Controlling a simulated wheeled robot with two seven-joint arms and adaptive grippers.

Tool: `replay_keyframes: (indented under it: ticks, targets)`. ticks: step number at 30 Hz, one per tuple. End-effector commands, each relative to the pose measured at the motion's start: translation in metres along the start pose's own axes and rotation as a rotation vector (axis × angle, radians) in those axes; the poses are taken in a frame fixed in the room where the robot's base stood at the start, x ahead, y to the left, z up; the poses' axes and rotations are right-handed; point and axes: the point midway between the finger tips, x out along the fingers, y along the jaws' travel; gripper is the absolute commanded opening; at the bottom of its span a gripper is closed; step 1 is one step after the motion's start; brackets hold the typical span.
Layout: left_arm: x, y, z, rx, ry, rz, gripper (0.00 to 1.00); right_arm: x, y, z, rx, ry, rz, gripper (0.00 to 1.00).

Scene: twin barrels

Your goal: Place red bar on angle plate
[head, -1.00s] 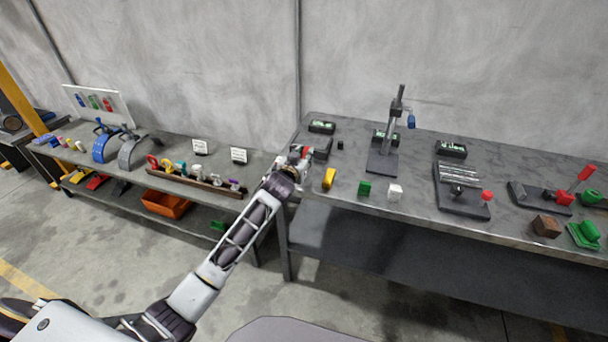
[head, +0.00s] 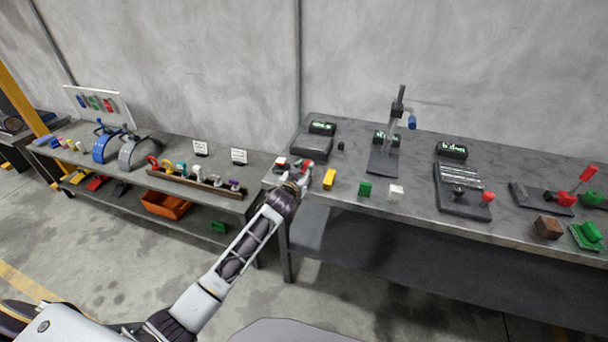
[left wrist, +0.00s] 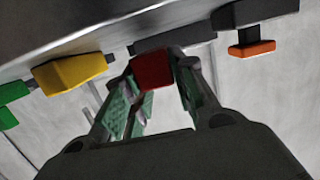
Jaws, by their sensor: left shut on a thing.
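My left gripper (head: 302,175) is at the near left corner of the right-hand bench. It is shut on the red bar (head: 307,165). In the left wrist view the bar (left wrist: 152,72) shows as a dark red block between the fingertips of the gripper (left wrist: 158,85). The gripper hides part of the bar in the head view. I cannot pick out the angle plate with certainty. My right gripper is not in view.
A yellow block (head: 329,178), a green block (head: 365,188) and a white block (head: 395,192) stand along the bench's front. A scale (head: 312,147) is behind the gripper. A small red-topped item (head: 281,161) is close on its left. A stand (head: 384,160) rises farther back.

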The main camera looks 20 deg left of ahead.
Motion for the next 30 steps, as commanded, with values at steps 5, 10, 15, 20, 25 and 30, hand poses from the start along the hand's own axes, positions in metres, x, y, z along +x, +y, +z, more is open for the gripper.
replay_keyframes:
  ticks: [5,10,15,20,25,30]
  targets:
    - [0.003,0.001,0.011,-0.001,0.003,0.001,0.00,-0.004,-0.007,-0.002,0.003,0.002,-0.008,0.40]
    - [0.003,0.000,0.013,0.000,0.005,0.001,0.00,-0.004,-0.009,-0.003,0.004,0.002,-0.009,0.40]
    - [0.003,0.000,0.013,0.000,0.005,0.000,0.00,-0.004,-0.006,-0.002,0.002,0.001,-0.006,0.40]
    - [0.004,0.000,0.016,0.000,0.004,0.000,0.00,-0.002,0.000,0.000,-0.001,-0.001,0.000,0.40]
    - [0.004,0.000,0.019,0.000,0.000,0.000,0.39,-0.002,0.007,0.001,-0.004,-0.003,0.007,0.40]
    - [0.004,0.000,0.019,0.000,0.000,0.000,0.48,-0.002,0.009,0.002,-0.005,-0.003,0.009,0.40]
